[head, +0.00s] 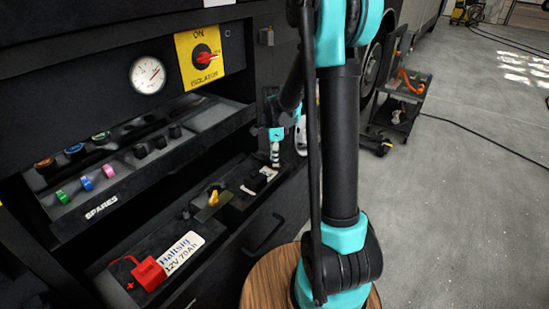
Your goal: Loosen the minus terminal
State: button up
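The battery (150,240) lies in an open black bay, with a white label reading 12V 70Ah (180,252). A red cover (148,273) sits at its near end beside a red plus mark. At the far end is a small black and pale metal fitting (262,178), which looks like the minus terminal; its detail is too small to tell. My gripper (276,143) is just above this far fitting, pointing down. A slim banded silver and dark piece shows below its teal part. I cannot tell whether this is held, or whether it touches the fitting.
A yellow tab (213,198) stands mid-bay. Above are a spares shelf (102,212) with coloured pieces, a pressure gauge (147,74) and a red isolator switch (204,57) at ON. A tool trolley (402,105) stands behind my arm. The floor at right is open, crossed by a cable.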

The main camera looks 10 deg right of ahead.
grip_shut()
jog(key=shift+n, duration=0.4)
jog(key=n, duration=0.7)
jog(key=shift+n, duration=0.3)
jog(key=n, duration=0.4)
jog(key=shift+n, duration=0.3)
jog(key=n, duration=0.4)
jog(key=shift+n, duration=0.4)
